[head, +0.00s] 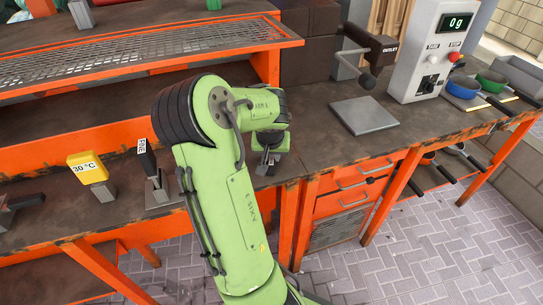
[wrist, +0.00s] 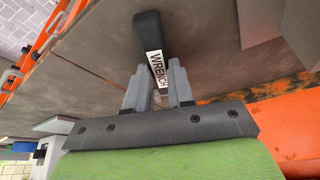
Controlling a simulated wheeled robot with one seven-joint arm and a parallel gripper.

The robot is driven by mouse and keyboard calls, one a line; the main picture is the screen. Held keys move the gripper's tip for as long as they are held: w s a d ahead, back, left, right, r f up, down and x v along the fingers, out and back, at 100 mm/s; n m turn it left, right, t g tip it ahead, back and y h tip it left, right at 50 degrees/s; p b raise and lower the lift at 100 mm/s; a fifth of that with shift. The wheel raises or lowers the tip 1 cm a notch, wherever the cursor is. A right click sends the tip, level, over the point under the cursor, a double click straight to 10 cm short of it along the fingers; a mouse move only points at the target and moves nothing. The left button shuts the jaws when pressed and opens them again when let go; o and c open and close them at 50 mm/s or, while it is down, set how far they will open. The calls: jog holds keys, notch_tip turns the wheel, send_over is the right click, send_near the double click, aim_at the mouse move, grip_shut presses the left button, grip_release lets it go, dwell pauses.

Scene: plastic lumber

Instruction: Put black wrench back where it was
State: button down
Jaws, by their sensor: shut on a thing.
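The black wrench (wrist: 148,35) shows in the wrist view as a black block with a white WRENCH label. My gripper (wrist: 160,82) is shut on it, with the two grey fingers at the label end. The black end points away from the gripper over the dark bench top. In the head view my gripper (head: 267,162) is low over the bench near its front edge, right of the FILE holder. The wrench is mostly hidden there by my green arm. I cannot tell whether it touches the bench.
A black FILE tool (head: 146,157) stands in a metal holder, beside a yellow 30 °C block (head: 88,167). A grey plate (head: 364,115) lies to the right, before a white scale box (head: 427,50) reading 0 g. An orange mesh shelf (head: 140,52) runs behind.

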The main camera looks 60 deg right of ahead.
jog(key=c, duration=1.4)
grip_release()
jog(key=shift+f, duration=0.15)
jog(key=o, duration=0.4)
